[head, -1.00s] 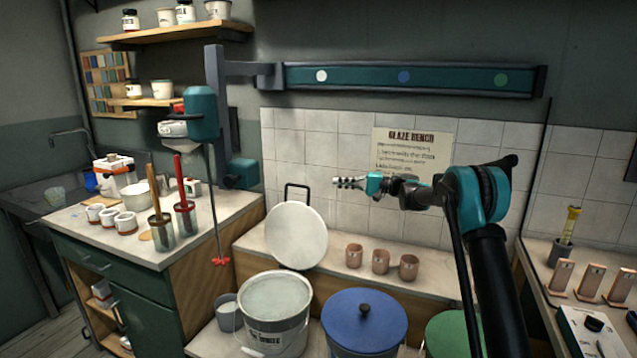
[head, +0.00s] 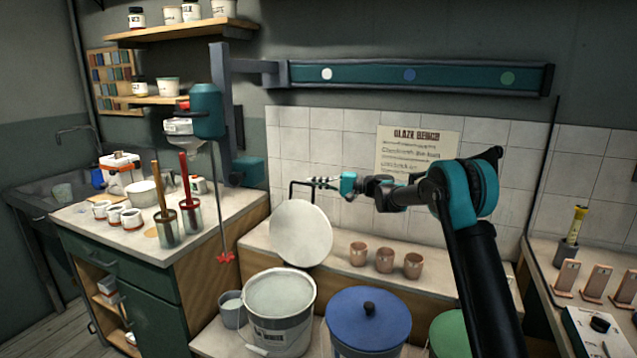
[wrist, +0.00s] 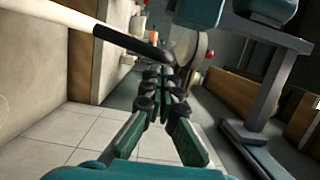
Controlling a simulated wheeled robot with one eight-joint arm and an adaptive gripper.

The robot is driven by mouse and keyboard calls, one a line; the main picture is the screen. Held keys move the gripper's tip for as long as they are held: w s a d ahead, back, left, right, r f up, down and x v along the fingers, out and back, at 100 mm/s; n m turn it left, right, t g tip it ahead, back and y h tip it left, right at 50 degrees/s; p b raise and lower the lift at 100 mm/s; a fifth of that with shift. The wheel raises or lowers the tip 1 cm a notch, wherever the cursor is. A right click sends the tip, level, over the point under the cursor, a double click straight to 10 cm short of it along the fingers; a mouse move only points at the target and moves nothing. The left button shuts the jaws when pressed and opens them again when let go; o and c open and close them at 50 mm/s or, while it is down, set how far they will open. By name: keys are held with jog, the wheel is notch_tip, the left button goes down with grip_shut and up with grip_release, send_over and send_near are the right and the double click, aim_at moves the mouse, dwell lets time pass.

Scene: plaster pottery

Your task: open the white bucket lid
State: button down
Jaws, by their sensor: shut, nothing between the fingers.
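The white bucket (head: 283,330) stands low at the front with a dark label and a wire handle. Its top shows a pale grey round surface inside the rim, with no lid over it. A round white lid (head: 300,233) leans upright against the tiled wall on the ledge behind the bucket. A black bracket or handle (head: 292,188) rises behind the lid's top. My gripper (head: 312,182) is shut and empty, beside this black piece in the head view; I cannot tell whether they touch. In the wrist view the fingers (wrist: 160,78) are together, near a black rod (wrist: 135,43).
A blue-lidded bucket (head: 368,322) and a green lid (head: 450,333) stand right of the white bucket. Several copper-coloured cups (head: 385,260) stand on the ledge. A mixer (head: 207,112) with a red-tipped shaft hangs at the left. The tiled wall (head: 335,150) is close behind my arm.

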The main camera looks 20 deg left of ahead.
jog(key=shift+s, duration=0.2)
jog(key=s+r+n, duration=0.1)
jog(key=s+n, duration=0.1)
jog(key=s, duration=0.5)
jog(key=shift+a+h, duration=0.3)
jog(key=shift+w+r, duration=0.1)
jog(key=shift+w, duration=0.05)
